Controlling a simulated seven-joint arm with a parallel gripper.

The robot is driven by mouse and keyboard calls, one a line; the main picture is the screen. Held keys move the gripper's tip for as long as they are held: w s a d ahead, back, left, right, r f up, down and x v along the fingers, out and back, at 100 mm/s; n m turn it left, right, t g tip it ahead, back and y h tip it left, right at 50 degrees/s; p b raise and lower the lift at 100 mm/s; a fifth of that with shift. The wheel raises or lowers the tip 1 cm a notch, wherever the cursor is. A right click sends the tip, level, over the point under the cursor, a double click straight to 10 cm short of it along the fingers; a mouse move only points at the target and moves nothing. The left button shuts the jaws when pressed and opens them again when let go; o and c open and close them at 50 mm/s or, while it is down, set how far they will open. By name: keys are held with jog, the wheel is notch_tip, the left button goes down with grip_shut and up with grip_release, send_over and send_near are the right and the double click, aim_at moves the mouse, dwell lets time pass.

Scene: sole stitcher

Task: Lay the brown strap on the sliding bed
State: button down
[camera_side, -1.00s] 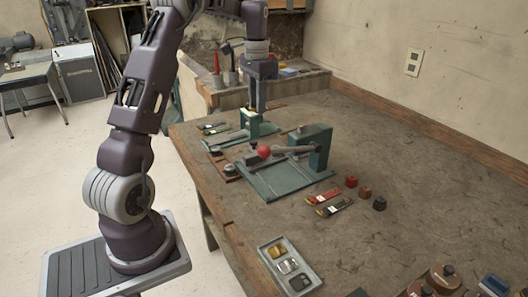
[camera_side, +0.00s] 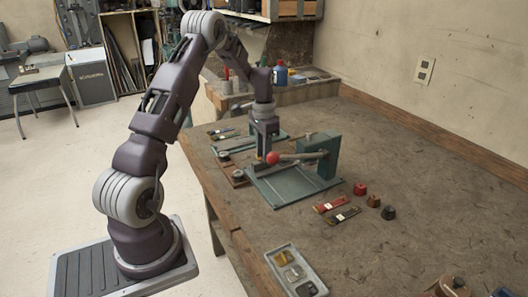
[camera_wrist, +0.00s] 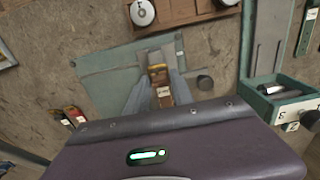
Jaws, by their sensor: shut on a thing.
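In the wrist view my gripper (camera_wrist: 160,82) is shut on a small brown strap (camera_wrist: 160,90), which has a yellowish end. The strap sits between the two grey fingers, above the edge of a flat green plate (camera_wrist: 105,65). That plate also shows in the side view (camera_side: 290,187). I cannot tell which part is the sliding bed, nor whether the strap touches anything below it.
A green upright block (camera_side: 326,155) carries the lever. Red and black straps (camera_side: 333,204), several coloured knobs (camera_side: 374,201) and a grey tray (camera_side: 295,272) lie nearer.

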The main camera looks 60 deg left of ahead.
jog(key=shift+f, duration=0.1)
jog(key=c, duration=1.1)
grip_release()
